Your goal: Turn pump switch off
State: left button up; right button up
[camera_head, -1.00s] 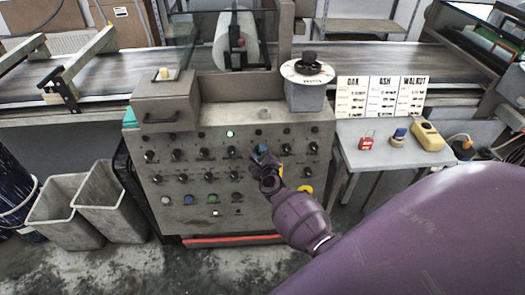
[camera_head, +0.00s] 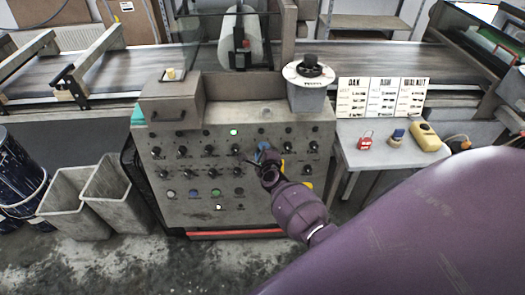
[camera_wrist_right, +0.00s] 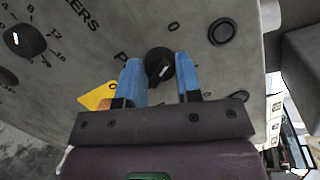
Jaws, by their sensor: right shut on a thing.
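The control panel (camera_head: 225,170) is a grey box face with rows of black knobs. In the right wrist view, a black rotary switch (camera_wrist_right: 159,65) sits between the two blue fingers of my right gripper (camera_wrist_right: 160,82). My right gripper is shut on this switch. A partly hidden label beginning with P is beside it, and a 0 mark is above right. In the head view my right gripper (camera_head: 263,152) is at the right half of the panel and covers the switch. My left gripper is not in view.
A green lamp (camera_head: 234,132) glows on the panel. In the wrist view, a yellow tag (camera_wrist_right: 96,97) is close to the left finger and another black knob (camera_wrist_right: 24,40) is farther left. A side table (camera_head: 375,158) stands to the right, bins (camera_head: 75,205) to the left.

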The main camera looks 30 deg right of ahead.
jog(key=o, duration=0.8)
jog(key=shift+o, duration=0.6)
jog(key=p+v, duration=0.1)
jog(key=v, duration=1)
jog(key=shift+p, duration=0.4)
jog(key=shift+w, duration=0.1)
